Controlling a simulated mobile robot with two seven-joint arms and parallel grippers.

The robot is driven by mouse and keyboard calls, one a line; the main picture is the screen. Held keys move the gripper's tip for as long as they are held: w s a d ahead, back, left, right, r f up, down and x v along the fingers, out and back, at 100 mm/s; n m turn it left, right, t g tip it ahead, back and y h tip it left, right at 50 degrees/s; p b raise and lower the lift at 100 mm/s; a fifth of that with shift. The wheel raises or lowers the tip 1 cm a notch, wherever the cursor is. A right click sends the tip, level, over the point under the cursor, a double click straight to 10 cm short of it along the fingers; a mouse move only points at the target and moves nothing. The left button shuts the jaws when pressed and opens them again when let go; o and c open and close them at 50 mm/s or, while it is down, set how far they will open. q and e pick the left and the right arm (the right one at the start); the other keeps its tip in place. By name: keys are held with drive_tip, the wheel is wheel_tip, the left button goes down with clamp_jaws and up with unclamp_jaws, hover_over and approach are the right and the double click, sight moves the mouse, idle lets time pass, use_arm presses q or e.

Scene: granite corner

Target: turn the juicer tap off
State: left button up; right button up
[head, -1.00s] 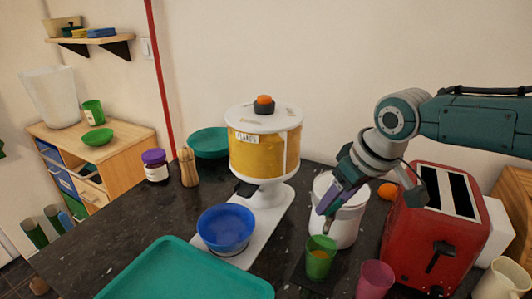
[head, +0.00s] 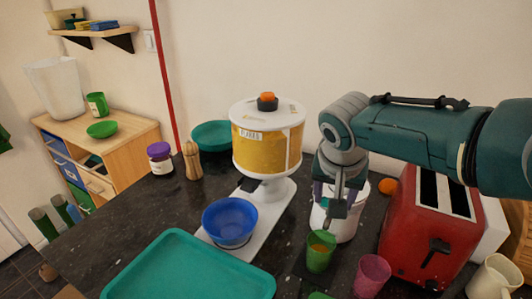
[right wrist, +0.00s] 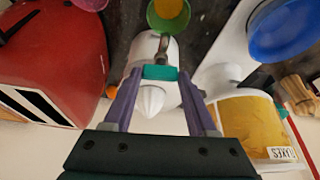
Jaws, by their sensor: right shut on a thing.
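The white juicer (head: 346,226) stands on the dark counter left of the red toaster. In the right wrist view its white body and pointed cone (right wrist: 149,102) show between my fingers. My right gripper (head: 337,205) is at the juicer's front. In the right wrist view its purple fingers (right wrist: 160,73) are shut on the teal tap handle (right wrist: 158,72), which lies crosswise above a grey metal spout (right wrist: 163,48). A green cup (head: 320,256) with orange juice stands below the spout. Whether juice is flowing cannot be told. My left gripper is not in view.
The red toaster (head: 425,235) stands close on the right, with an orange (head: 388,187) behind. A pink cup (head: 372,274) is in front. A cereal dispenser (head: 266,145) with a blue bowl (head: 230,221) stands left. A teal tray (head: 185,270) lies at front left.

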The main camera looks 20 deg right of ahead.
drive_tip(key=shift+m, duration=0.6)
drive_tip(key=shift+m+b, duration=0.3)
drive_tip(key=o, duration=1.4)
drive_tip(key=shift+h, duration=0.3)
drive_tip(key=shift+c, duration=0.2)
drive_tip(key=shift+r, duration=0.15)
drive_tip(key=p+v, duration=0.5)
drive_tip(key=v, duration=0.4)
drive_tip(key=shift+r+p, duration=0.3)
drive_tip(key=shift+r, duration=0.1)
drive_tip(key=shift+a, duration=0.1)
